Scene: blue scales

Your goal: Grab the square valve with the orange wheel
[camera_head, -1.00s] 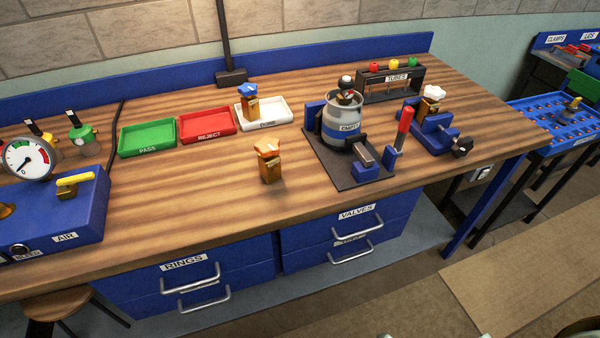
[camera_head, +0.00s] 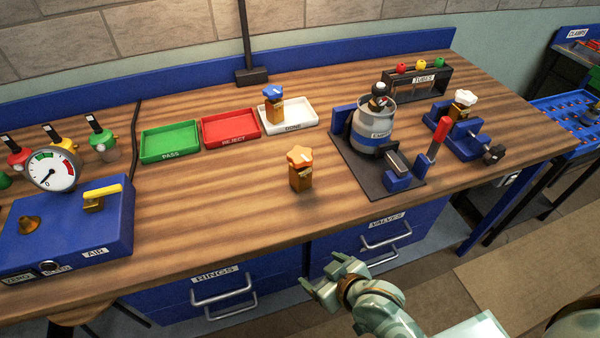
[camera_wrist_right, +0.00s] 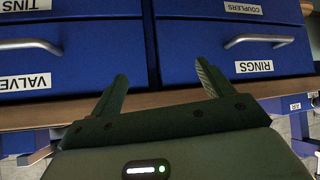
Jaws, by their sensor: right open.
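The square valve with the orange wheel (camera_head: 300,169) stands upright on the wooden bench, with a brass body under a star-shaped orange wheel. My right gripper (camera_head: 334,276) is open and empty in front of the bench, nearer to me than the valve and apart from it. In the right wrist view my right gripper's two fingers (camera_wrist_right: 163,88) stand apart with nothing between them, facing the blue drawers. The valve does not show in the right wrist view. My left gripper is not in view.
Green (camera_head: 170,154), red (camera_head: 230,142) and white trays (camera_head: 309,113) stand behind the valve; the white one holds a blue-wheeled valve (camera_head: 273,106). A grey canister (camera_head: 374,140) in a fixture stands right. A blue gauge box (camera_head: 112,235) stands left. The bench around the valve is clear.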

